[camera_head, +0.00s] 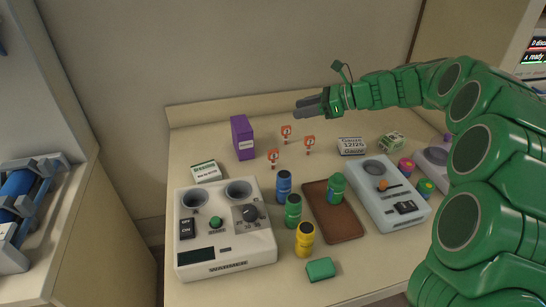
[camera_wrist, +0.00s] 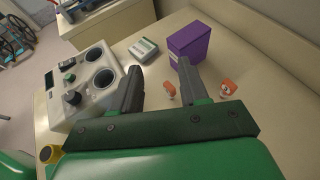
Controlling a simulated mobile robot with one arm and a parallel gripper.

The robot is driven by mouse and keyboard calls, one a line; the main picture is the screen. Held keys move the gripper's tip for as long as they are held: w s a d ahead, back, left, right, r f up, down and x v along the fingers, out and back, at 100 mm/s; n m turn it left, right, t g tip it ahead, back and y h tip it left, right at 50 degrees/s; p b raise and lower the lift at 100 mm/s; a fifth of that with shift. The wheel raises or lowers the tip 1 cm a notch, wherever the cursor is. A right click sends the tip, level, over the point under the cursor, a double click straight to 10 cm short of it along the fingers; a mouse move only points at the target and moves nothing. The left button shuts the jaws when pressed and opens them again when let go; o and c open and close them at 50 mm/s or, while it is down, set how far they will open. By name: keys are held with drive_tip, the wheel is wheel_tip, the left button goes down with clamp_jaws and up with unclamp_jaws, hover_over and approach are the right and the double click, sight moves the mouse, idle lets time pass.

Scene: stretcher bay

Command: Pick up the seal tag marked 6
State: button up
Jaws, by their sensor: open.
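Three small orange-and-white seal tags stand upright on the table in the head view: a back one (camera_head: 286,132), a right one (camera_head: 310,143) and a front one (camera_head: 273,157). Their markings are too small to read, so I cannot tell which is marked 6. Two tags show in the wrist view, one near the right fingertip (camera_wrist: 170,89) and one to the right of that finger (camera_wrist: 227,88). My gripper (camera_head: 304,107) is open and empty, above the back of the table and pointing left. Its two dark fingers (camera_wrist: 160,67) are spread in the wrist view.
A purple box (camera_head: 242,138) stands left of the tags, with a white-and-green box (camera_head: 205,172) nearer. The warmer (camera_head: 226,256) fills the front left. Blue, green and yellow bottles, a brown tray (camera_head: 331,222) and a grey device (camera_head: 388,196) stand in front and right.

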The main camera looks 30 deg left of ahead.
approach(277, 169)
drive_tip(key=shift+s+a+r, duration=0.35)
drive_tip(key=shift+a+r, duration=0.45)
drive_tip(key=shift+a, duration=0.05)
drive_tip(key=shift+r+x, duration=0.1)
drive_tip(key=shift+x, duration=1.8)
drive_tip(key=shift+r+x, duration=0.15)
drive_tip(key=shift+x, duration=1.75)
drive_tip(key=shift+a, duration=0.1)
drive_tip(key=shift+c, duration=0.2)
clamp_jaws()
